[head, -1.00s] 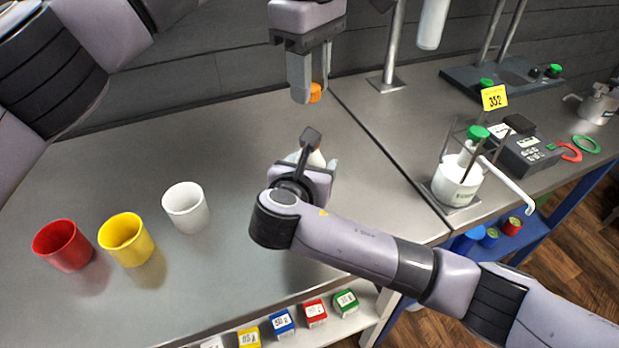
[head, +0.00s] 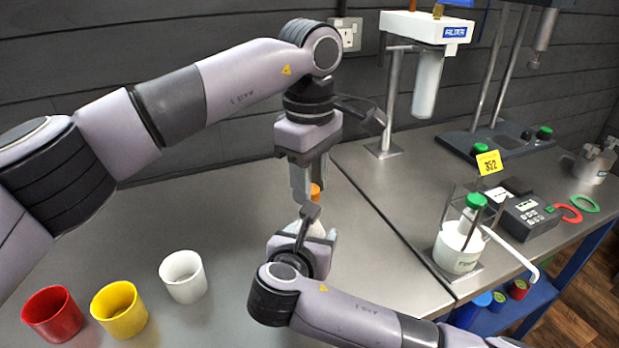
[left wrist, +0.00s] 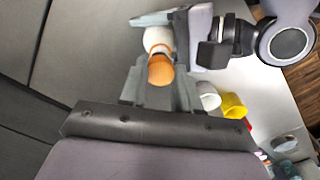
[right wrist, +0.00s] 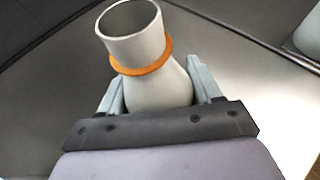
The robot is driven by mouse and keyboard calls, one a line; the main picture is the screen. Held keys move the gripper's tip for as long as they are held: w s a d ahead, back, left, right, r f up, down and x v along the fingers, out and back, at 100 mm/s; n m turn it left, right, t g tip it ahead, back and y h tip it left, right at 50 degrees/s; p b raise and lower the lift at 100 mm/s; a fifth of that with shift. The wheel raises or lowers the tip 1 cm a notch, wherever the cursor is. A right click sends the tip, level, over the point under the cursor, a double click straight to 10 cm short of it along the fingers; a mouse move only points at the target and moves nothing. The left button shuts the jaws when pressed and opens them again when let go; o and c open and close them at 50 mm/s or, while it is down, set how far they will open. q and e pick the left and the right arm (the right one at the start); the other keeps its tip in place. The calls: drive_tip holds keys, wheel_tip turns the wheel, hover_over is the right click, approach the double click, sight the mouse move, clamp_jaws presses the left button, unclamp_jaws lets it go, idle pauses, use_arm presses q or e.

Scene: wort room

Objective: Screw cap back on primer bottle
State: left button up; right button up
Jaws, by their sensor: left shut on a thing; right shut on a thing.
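My left gripper (head: 307,182) comes from above, shut on the orange cap (head: 315,191). The cap also shows between its fingers in the left wrist view (left wrist: 160,72). My right gripper (head: 312,236) is lower, shut on the body of the white primer bottle (head: 318,227), which is partly hidden by the gripper in the head view. In the right wrist view the bottle (right wrist: 158,88) has an open, bare neck with an orange ring around its base. The cap is above the bottle and apart from it. In the left wrist view the cap overlaps the bottle (left wrist: 156,38).
Red (head: 52,314), yellow (head: 119,310) and white (head: 183,277) cups stand at the left of the bench. On the right are a white beaker (head: 457,250) with a green-capped bottle, a grey instrument (head: 527,217) and a filter stand (head: 426,85).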

use_arm(q)
drive_tip(key=shift+f, duration=0.85)
drive_tip(key=shift+f, duration=0.55)
drive_tip(key=m, duration=0.5)
drive_tip(key=shift+m, duration=0.3)
drive_tip(key=m, duration=0.4)
drive_tip(key=shift+m, duration=0.4)
drive_tip(key=m, duration=0.4)
drive_tip(key=shift+m, duration=0.3)
drive_tip(key=m, duration=0.4)
drive_tip(key=o, duration=1)
